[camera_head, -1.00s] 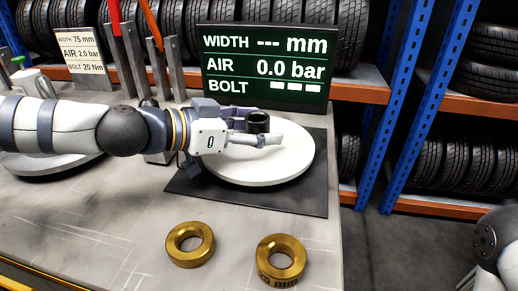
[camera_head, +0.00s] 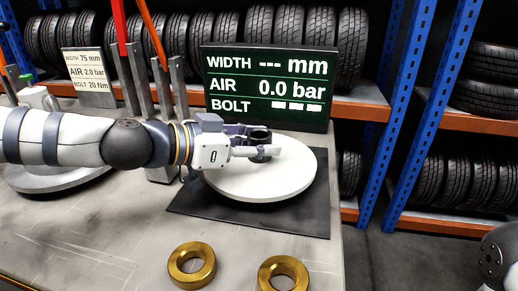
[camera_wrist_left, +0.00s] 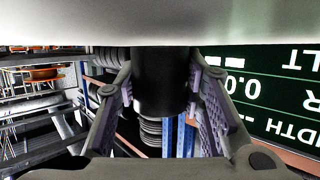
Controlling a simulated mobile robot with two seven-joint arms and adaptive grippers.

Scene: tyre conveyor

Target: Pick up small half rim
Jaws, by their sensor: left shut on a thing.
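In the left wrist view the black cylinder (camera_wrist_left: 160,85) sits between the two ridged finger pads. My right gripper is out of view.
The plate rests on a dark mat (camera_head: 310,222). Two gold rings (camera_head: 191,266) (camera_head: 283,274) lie at the table front. A dark display (camera_head: 268,90) stands behind the plate, and upright posts (camera_head: 160,95) stand behind my left arm. Tyre racks (camera_head: 425,130) fill the back and right.

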